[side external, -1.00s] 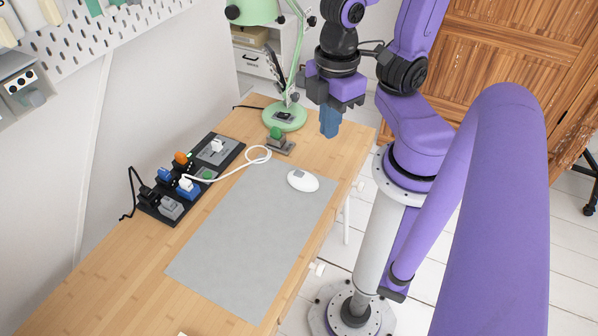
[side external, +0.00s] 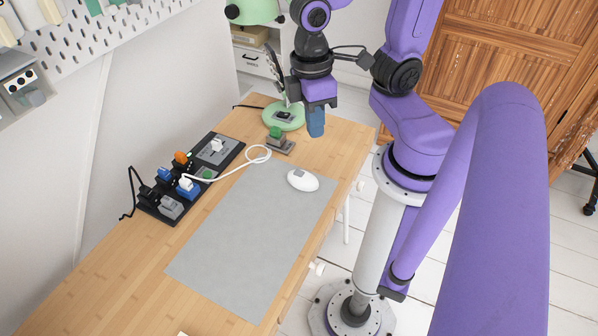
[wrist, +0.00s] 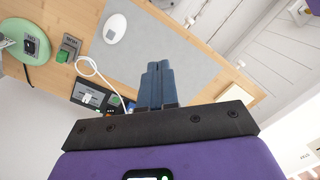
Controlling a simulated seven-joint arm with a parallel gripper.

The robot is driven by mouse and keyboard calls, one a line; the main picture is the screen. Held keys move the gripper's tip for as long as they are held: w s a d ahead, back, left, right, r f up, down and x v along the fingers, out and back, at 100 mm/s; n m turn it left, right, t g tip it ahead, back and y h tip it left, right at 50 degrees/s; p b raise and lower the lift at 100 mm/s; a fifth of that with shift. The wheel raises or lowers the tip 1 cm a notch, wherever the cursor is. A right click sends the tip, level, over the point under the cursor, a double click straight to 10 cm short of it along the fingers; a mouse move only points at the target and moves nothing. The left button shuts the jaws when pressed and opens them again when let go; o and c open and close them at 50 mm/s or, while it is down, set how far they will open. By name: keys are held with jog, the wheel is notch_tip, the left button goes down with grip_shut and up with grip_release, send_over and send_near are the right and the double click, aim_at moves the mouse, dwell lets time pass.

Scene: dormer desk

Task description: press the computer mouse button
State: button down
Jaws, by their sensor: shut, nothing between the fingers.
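The white computer mouse (side external: 303,180) lies on the grey desk mat (side external: 235,240), near the mat's far right corner. It has a small grey patch on top. It also shows in the wrist view (wrist: 115,29), at the upper left. My gripper (side external: 316,133) has blue fingers pressed together with nothing between them. It hangs above the far end of the desk, beyond the mouse and apart from it. In the wrist view the shut fingers (wrist: 155,68) point toward the mat, with the mouse to their left.
A green lamp (side external: 284,115) stands at the desk's far end. A small block with a green button (side external: 280,141) sits beside it. A black panel of switches (side external: 190,180) lies along the wall, with a white cable (side external: 232,172) curling from it.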

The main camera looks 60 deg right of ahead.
jog(key=w+d+f+m+g, duration=0.1)
jog(key=w+f+m+g, duration=0.15)
jog(key=w+m, duration=0.35)
jog(key=m+t+y, duration=0.6)
jog(key=m+y, duration=0.2)
jog(key=m, duration=2.3)
send_over(299, 173)
jog(key=w, duration=0.1)
notch_tip(299, 173, down, 11)
jog(key=m, duration=0.1)
jog(key=s+d+f+m+t, duration=0.1)
jog(key=m, duration=0.1)
jog(key=shift+s+m, duration=0.1)
jog(key=shift+m, duration=0.2)
jog(key=shift+d, duration=0.1)
jog(key=shift+f, duration=0.1)
jog(key=shift+f, duration=4.3)
jog(key=shift+f, duration=0.15)
